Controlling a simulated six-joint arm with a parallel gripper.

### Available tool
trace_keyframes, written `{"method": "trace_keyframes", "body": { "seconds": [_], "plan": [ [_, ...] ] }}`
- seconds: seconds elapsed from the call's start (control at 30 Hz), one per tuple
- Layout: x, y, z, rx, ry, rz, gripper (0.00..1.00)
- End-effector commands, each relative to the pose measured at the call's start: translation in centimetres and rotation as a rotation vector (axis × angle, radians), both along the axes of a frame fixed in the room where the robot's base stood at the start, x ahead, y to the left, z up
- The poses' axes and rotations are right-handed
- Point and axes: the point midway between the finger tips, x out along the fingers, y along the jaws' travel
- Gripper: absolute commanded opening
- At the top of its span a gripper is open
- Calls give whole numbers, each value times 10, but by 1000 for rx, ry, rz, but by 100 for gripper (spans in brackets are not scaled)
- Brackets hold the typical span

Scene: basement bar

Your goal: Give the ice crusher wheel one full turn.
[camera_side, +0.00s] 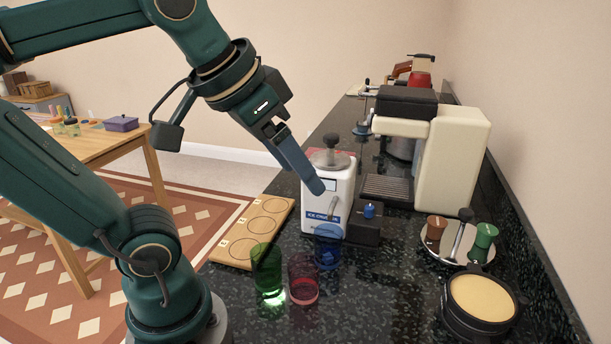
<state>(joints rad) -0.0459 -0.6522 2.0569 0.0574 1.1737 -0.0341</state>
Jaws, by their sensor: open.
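The white ice crusher (344,190) stands upright on the dark speckled counter, with a blue label on its front. A round grey part with a knob (331,158) sits on its top; I cannot tell whether this is the wheel. A thin light rod shows at the crusher's front, beside my fingertips. My gripper (316,186) points down and right, with its blue-grey fingers in front of the crusher's upper left face. It is open and holds nothing. Its fingers overlap in this view, and I cannot tell whether they touch the crusher.
Green (266,270), red (303,280) and blue (328,248) glasses stand in front of the crusher. A wooden board (236,254) with round recesses lies left. A dark block with a blue knob (369,211) and a cream coffee machine (455,160) stand right.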

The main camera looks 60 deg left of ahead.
Motion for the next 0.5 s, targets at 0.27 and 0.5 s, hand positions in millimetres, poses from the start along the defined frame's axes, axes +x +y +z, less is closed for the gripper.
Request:
{"method": "trace_keyframes", "body": {
  "seconds": [0.27,0.5],
  "plan": [
    [-27,-21,-24,-44,79,-86,72],
    [-27,-20,-61,-42,79,-83,72]
  ]
}}
